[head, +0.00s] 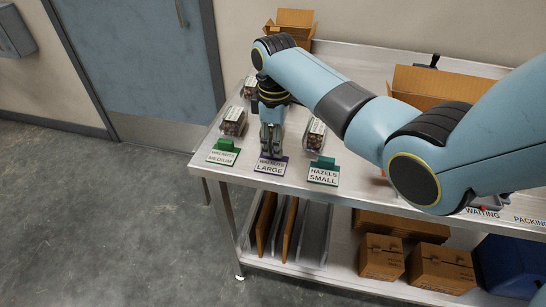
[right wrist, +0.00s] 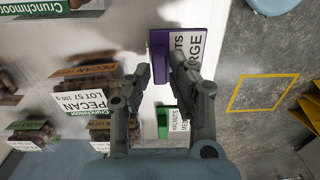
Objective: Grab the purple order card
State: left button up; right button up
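The purple order card (head: 270,169), with LARGE printed on its white face, stands near the front edge of the steel table. In the right wrist view its purple part (right wrist: 158,42) shows beyond and between my fingertips, with its white face to the right. My right gripper (head: 271,151) points down just behind and over the card. In the right wrist view the right gripper (right wrist: 160,66) has its fingers apart, one on each side of the purple part. I cannot tell whether either finger touches it. My left gripper is not in view.
A green WALNUTS MEDIUM card (head: 222,156) stands to the left and a green HAZELS SMALL card (head: 323,173) to the right. Clear nut packs (head: 233,121) stand behind them. An open carton (head: 435,84) is at the back right.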

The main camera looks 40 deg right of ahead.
jog(key=shift+f, duration=0.65)
grip_shut()
jog(key=shift+r, duration=0.15)
